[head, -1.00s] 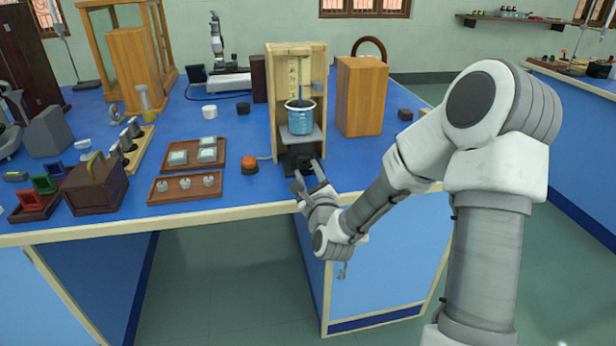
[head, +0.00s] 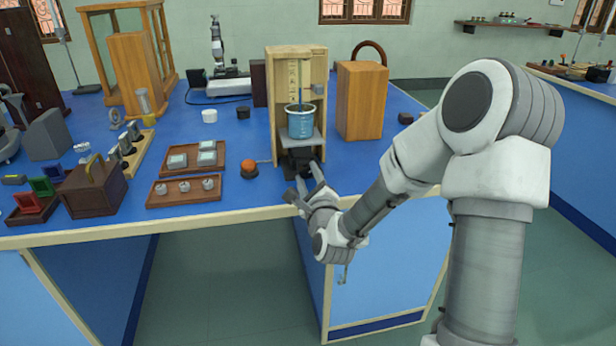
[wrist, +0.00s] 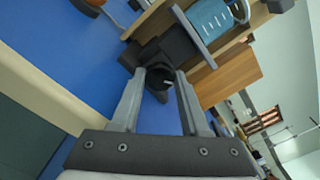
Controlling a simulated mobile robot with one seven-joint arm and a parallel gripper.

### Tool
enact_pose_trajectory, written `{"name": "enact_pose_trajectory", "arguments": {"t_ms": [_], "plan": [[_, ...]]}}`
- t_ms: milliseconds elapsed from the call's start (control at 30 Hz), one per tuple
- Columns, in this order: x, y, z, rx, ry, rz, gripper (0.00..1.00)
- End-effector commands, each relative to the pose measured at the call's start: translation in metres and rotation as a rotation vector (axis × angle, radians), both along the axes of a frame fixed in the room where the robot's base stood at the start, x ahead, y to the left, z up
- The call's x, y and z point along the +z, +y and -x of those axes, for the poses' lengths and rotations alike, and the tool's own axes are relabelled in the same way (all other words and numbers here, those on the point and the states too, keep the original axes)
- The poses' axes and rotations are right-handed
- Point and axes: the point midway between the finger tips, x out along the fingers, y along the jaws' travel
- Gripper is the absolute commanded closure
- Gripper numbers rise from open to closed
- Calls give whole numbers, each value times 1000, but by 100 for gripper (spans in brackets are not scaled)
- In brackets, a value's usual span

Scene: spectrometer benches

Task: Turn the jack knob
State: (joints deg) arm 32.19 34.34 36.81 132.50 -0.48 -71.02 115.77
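The jack (head: 299,162) stands in the wooden frame (head: 273,110) at the front of the blue bench, under a platform bearing a blue beaker (head: 301,121). In the wrist view the dark round jack knob (wrist: 159,77) faces me, with a small light mark on it. My gripper (head: 306,184) is in front of the jack at the bench edge. In the wrist view my gripper (wrist: 160,84) is open, one finger on each side of the knob near the fingertips. I cannot tell whether either finger touches it.
An orange dome (head: 249,166) sits on the bench just left of the frame. A wooden tray (head: 186,197) with small round pieces lies further left. A wooden box (head: 361,98) stands right of the frame. The bench edge (head: 150,227) runs below my gripper.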

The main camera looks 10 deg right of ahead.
Motion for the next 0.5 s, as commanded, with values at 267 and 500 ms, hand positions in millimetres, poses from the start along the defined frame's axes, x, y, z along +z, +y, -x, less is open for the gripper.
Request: {"name": "enact_pose_trajectory", "arguments": {"t_ms": [267,500], "plan": [[0,0,0,0,1,-1,26],[-1,1,0,1,4,-28,26]]}}
